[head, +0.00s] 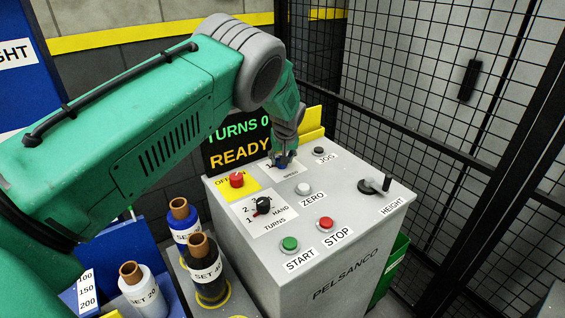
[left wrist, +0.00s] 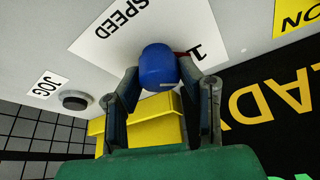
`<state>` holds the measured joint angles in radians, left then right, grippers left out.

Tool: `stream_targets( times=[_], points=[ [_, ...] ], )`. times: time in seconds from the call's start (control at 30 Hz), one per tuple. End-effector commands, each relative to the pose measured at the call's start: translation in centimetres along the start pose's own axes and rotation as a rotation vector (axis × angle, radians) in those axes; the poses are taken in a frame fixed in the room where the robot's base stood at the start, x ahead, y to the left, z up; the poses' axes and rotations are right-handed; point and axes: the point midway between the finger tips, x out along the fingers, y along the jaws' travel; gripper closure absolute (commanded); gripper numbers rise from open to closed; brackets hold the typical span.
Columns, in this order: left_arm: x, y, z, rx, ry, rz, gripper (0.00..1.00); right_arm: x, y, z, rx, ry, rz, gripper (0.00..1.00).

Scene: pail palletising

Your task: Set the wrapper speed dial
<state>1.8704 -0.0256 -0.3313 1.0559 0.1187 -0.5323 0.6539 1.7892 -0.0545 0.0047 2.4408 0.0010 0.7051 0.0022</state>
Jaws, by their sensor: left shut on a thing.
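The wrapper speed dial is a blue round knob (left wrist: 158,68) on a white plate marked SPEED (left wrist: 125,28) in the left wrist view. A "1" is printed beside it, with a bit of red near the knob's edge. My left gripper (left wrist: 160,85) has its two fingers on either side of the knob and is shut on it. In the head view my left gripper (head: 283,160) reaches down to the back of the grey control panel (head: 330,205), and the knob is mostly hidden under it. My right gripper is in neither view.
Near the dial are a red knob (head: 237,180), black TURNS knob (head: 263,205), white ZERO button (head: 303,188), black JOG button (head: 318,150) and HEIGHT lever (head: 374,186). START (head: 290,243) and STOP (head: 325,223) are in front. A screen (head: 236,146) reads READY. Mesh fencing stands right.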

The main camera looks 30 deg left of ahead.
Motion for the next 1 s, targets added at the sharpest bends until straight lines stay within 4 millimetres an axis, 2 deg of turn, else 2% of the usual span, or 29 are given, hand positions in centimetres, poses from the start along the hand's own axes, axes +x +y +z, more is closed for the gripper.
stream_targets(
  times=[0.53, 0.57, 0.6, 0.63, 1.0],
  points=[
    [-0.01, 0.11, 0.06, -0.027, -0.001, -0.009, 0.96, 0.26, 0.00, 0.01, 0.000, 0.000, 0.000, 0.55],
    [-0.01, 0.11, 0.07, -0.027, -0.001, -0.009, 0.64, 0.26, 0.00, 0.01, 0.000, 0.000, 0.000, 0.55],
    [-0.01, 0.11, 0.06, -0.026, -0.001, -0.009, 0.50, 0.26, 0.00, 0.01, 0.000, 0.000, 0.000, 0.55],
    [-0.01, 0.11, 0.06, -0.026, -0.001, -0.009, 0.47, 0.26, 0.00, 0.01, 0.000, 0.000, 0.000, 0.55],
    [-0.49, 0.08, 0.02, -0.025, -0.001, -0.009, 0.47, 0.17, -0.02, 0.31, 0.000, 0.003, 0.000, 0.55]
  ],
)
